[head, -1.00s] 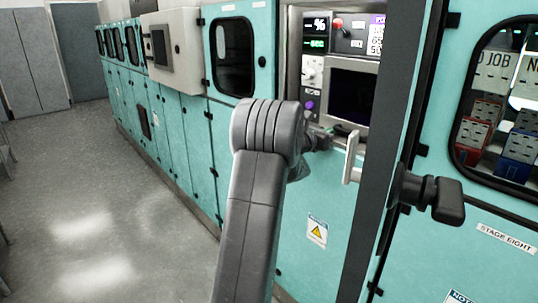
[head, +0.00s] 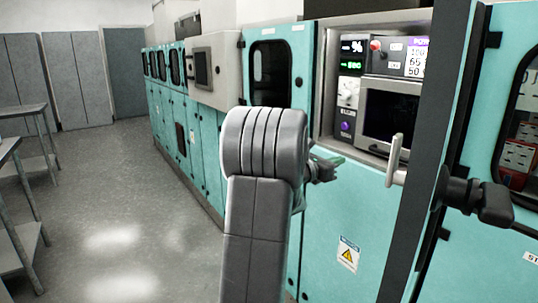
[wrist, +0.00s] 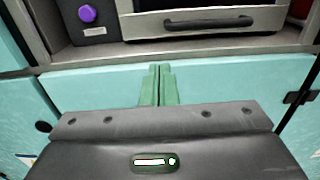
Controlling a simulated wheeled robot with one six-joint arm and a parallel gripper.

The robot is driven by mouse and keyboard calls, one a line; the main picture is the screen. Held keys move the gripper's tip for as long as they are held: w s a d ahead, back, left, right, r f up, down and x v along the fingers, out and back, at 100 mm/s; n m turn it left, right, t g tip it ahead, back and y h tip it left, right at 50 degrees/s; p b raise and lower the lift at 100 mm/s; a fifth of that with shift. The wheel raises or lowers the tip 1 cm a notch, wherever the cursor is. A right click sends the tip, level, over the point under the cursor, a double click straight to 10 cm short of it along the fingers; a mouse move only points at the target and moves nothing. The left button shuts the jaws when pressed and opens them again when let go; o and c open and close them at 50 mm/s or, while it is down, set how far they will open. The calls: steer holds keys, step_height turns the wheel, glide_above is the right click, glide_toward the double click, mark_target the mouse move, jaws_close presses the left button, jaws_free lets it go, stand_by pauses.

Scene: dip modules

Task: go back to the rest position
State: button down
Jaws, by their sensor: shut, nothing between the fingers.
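In the wrist view my gripper (wrist: 159,85) shows two green fingers pressed together with nothing between them. They point toward the teal cabinet front below a recessed control panel.
A pale upright handle (head: 393,160) and a black door latch (head: 480,197) stick out at right. The control panel has a dark screen (head: 391,116) and a purple knob (wrist: 87,13). Grey tables (head: 22,108) stand at far left. The floor (head: 130,190) between is clear.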

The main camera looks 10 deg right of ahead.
mark_target(364, 157)
steer(key=p+x, duration=0.2)
steer(key=x, duration=1.2)
steer(key=shift+r+p, duration=0.15)
steer(key=shift+p, duration=0.15)
